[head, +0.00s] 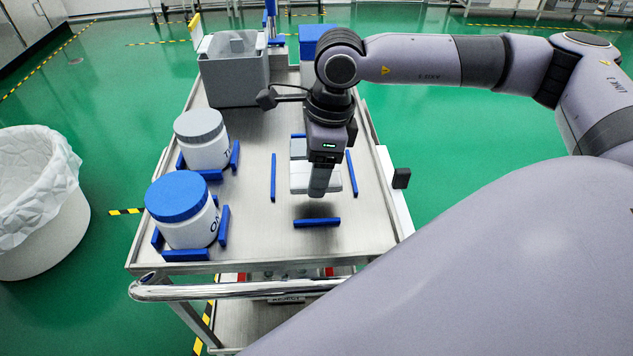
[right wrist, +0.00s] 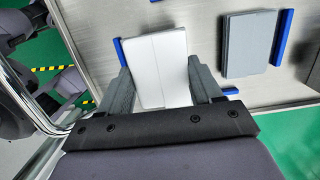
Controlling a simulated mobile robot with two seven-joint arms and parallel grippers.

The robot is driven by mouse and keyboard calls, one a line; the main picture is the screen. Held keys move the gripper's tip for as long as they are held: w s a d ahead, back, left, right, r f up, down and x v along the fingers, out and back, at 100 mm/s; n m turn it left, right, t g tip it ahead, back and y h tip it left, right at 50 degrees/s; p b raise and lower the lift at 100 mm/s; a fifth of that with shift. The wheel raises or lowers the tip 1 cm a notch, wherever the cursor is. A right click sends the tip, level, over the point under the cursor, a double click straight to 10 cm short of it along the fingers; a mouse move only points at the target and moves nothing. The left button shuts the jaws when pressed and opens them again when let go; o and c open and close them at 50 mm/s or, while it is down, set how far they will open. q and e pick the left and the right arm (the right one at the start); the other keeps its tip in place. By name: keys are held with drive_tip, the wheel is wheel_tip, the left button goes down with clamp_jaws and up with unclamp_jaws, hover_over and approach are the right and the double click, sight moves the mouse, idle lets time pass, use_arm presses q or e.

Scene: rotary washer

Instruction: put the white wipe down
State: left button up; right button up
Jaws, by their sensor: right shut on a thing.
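My right gripper (head: 320,188) reaches down over the top of the steel cart (head: 245,245). It is shut on the white wipe (right wrist: 158,60), a folded flat pad that lies between its two fingers in the right wrist view. In the head view the white wipe (head: 300,180) shows partly behind the gripper, within an area marked by blue stops. I cannot tell whether it touches the cart top. A grey wipe (right wrist: 248,45) lies apart from it, on the far side in the head view (head: 298,149). My left gripper is not in view.
Blue stops (head: 317,222) edge the wipe area. A blue-lidded jar (head: 183,215) and a grey-lidded jar (head: 203,145) stand at the cart's left. A grey bin (head: 232,80) stands at the back. A lined waste bin (head: 45,225) stands on the floor at left.

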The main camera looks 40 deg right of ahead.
drive_tip(key=shift+f, duration=2.15)
drive_tip(key=shift+f, duration=0.15)
drive_tip(key=o, duration=0.8)
drive_tip(key=r, duration=0.4)
drive_tip(key=d+r, duration=0.1)
drive_tip(key=r, duration=0.3)
drive_tip(key=s+r, duration=0.1)
drive_tip(key=r, duration=0.3)
drive_tip(key=shift+d+r, duration=0.15)
drive_tip(key=shift+d, duration=0.1)
